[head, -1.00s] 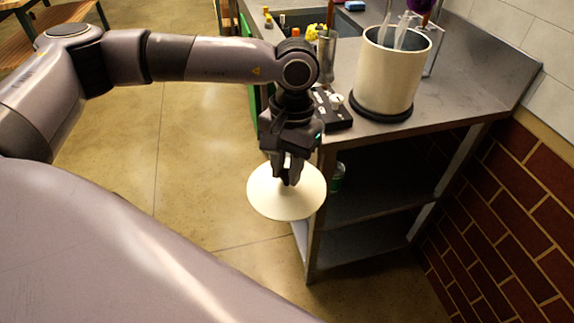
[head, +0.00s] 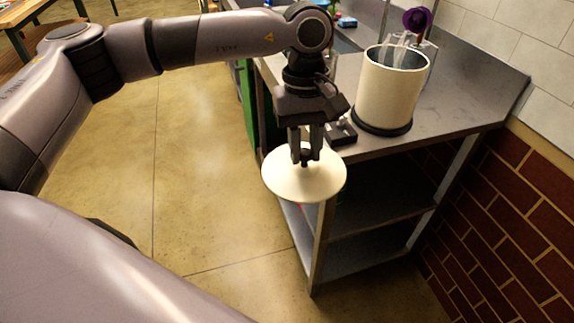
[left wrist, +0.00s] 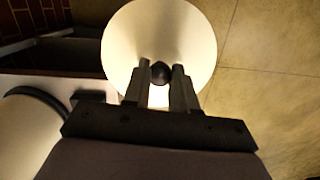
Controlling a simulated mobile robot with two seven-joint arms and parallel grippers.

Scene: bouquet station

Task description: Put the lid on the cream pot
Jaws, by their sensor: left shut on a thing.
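The cream pot (head: 388,92) stands upright and open on the grey counter, on a dark round base, with pale utensil-like items showing inside it. My left gripper (head: 306,158) is shut on the dark knob of the cream lid (head: 290,184). The lid hangs roughly level in front of the counter's near corner, left of the pot and apart from it. In the left wrist view the lid (left wrist: 160,30) lies beyond the fingers (left wrist: 160,80), its knob between them. Part of the pot (left wrist: 25,140) shows at the left there. My right gripper is in no view.
The grey metal counter (head: 455,112) has open shelves (head: 370,205) below. A small dark device (head: 342,132) lies left of the pot. A purple flower (head: 417,18) rises behind it. A tiled and brick wall bounds the right; open floor (head: 200,170) lies left.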

